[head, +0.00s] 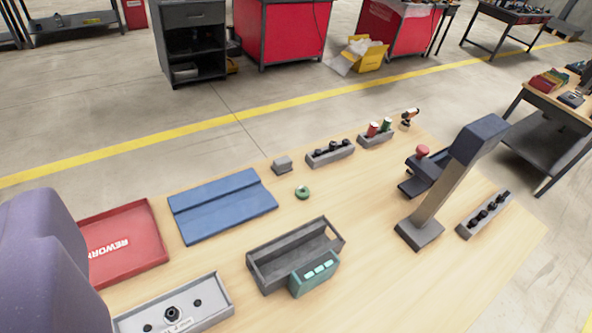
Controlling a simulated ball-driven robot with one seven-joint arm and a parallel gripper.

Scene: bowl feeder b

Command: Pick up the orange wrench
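I see no clear orange wrench in the head view. A small orange and dark tool (410,116) stands at the far end of the wooden table (365,285). It looks more like a small power driver, but it is too small to be sure. A large purple-grey shape at the left edge is probably part of my own body and hides the table's left side. My gripper's fingers do not show.
On the table are a red REWORK tray (146,222), a blue mat (222,203), a grey bin (277,258) with a teal box (314,274), a light grey tray (215,290), a green ring (302,193) and a dark-headed post (440,200). The right front is clear.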

